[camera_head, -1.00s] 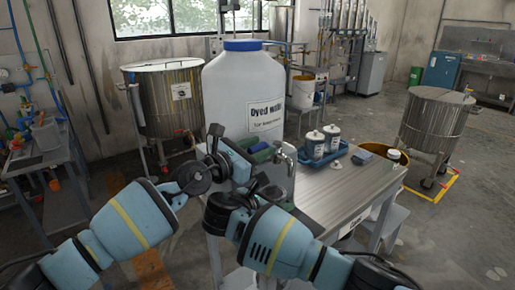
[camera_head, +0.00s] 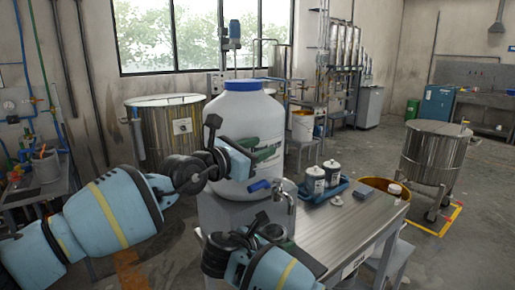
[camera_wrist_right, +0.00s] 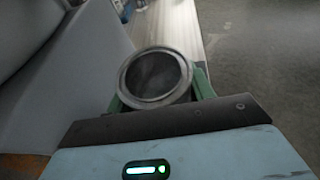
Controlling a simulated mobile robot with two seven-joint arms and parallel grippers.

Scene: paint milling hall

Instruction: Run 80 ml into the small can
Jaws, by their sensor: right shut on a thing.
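The large white jug (camera_head: 240,105) with a blue cap stands on a grey block at the table's left end. Its metal tap (camera_head: 285,195) has a blue lever (camera_head: 259,186). My left gripper (camera_head: 246,147) is raised in front of the jug, above and left of the lever, and hides part of the label; its opening is unclear. My right gripper (camera_head: 266,233) is low, below the tap. In the right wrist view it is shut on the small can (camera_wrist_right: 155,78), an open-topped metal can held between green fingers. The can's inside looks dark; any liquid cannot be made out.
Two lidded tins (camera_head: 314,181) stand in a blue tray (camera_head: 340,187) on the metal table (camera_head: 335,228). A small pale disc (camera_head: 336,200) and a blue block (camera_head: 362,193) lie nearby. The table's front is clear.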

